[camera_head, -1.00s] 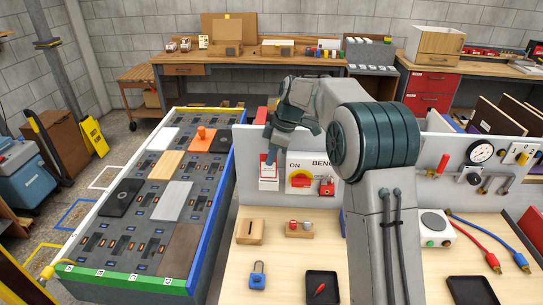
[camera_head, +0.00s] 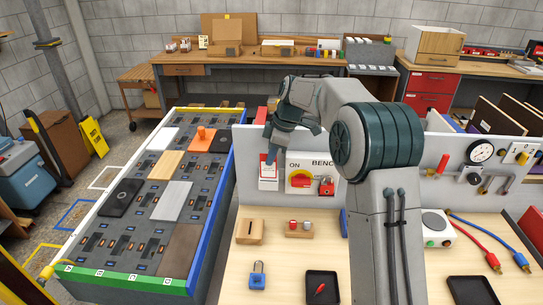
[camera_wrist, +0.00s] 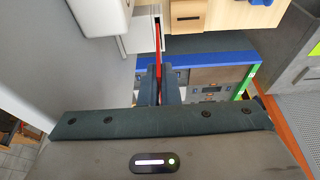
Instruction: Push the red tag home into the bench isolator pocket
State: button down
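My gripper (camera_head: 271,156) is at the tag's upper end, pointing down. In the wrist view the tag (camera_wrist: 158,42) shows edge-on as a thin red strip running between the two close fingers (camera_wrist: 158,88). The gripper looks shut on it. The finger pads' contact is partly hidden.
A blue padlock (camera_head: 257,276), a wooden block (camera_head: 250,231) and a black tray (camera_head: 322,287) stand on the bench below. A board table (camera_head: 118,250) is at the left.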

aim_at(266, 178)
jog(key=shift+f+b, duration=1.3)
jog(key=shift+f, duration=0.45)
jog(key=c, duration=1.6)
grip_release()
jog(key=shift+r, duration=0.1)
